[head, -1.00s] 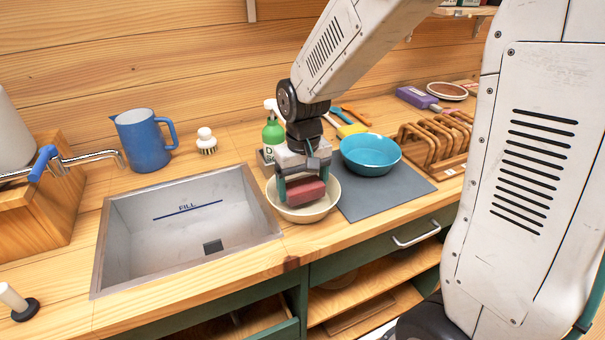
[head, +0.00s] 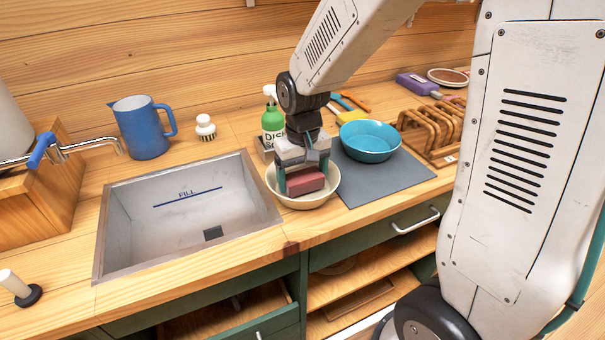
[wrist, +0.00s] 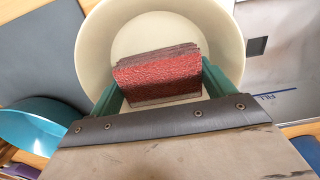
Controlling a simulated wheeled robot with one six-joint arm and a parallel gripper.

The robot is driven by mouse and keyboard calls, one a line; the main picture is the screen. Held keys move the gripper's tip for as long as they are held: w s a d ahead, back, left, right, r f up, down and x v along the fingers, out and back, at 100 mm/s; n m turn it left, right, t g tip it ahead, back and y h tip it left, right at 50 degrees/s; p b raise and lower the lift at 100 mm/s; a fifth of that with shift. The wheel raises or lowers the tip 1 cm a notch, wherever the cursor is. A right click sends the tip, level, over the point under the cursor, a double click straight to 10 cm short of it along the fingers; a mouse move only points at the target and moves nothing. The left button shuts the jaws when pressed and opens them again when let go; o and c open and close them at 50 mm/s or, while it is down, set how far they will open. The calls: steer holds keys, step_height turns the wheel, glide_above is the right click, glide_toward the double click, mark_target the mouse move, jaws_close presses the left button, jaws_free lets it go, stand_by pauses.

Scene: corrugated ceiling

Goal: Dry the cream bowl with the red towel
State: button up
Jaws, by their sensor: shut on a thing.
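The cream bowl (head: 327,196) stands on the wooden counter between the sink and the grey mat, and it fills the top of the wrist view (wrist: 222,40). My gripper (head: 303,184) points down into the bowl, its two green fingers shut on the folded red towel (head: 306,180). In the wrist view the towel (wrist: 160,74) is a thick red block between the fingers, over the inside of the bowl. Whether the towel touches the bowl's floor is hidden.
The steel sink (head: 130,240) lies left of the bowl. A teal bowl (head: 369,141) sits on the grey mat (head: 385,185) to the right. A green soap bottle (head: 272,122) stands close behind the cream bowl. A wooden rack (head: 432,132) and a blue jug (head: 145,127) stand farther off.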

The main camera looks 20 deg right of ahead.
steer(key=shift+f, duration=0.4)
steer(key=shift+a, duration=0.1)
